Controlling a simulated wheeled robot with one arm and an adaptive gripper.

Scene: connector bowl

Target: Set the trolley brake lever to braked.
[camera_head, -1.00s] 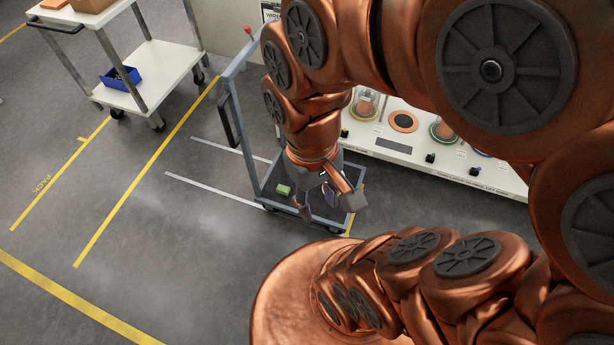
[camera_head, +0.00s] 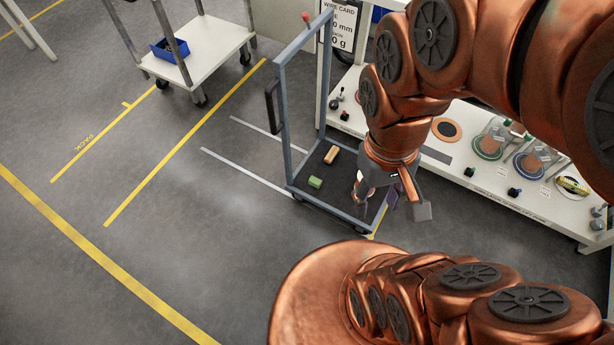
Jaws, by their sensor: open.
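The trolley (camera_head: 279,130) has a blue-grey upright frame and a low dark deck. A small red-tipped part (camera_head: 306,17) stands at the top of its frame; it looks like the brake lever, but its setting is too small to tell. A black loop-shaped part (camera_head: 271,105) sits on the frame's left side. A green block (camera_head: 315,182) and a tan block (camera_head: 331,155) lie on the deck. My gripper (camera_head: 392,203) is open and empty, pointing down over or near the deck's right end. It is well apart from the red-tipped part and hides part of the deck.
A white bench (camera_head: 455,155) with several round pads and black knobs runs behind and right of my arm. A white cart (camera_head: 215,45) with a blue bin (camera_head: 170,50) stands at upper left. The floor left of the trolley is clear, with yellow and white lines.

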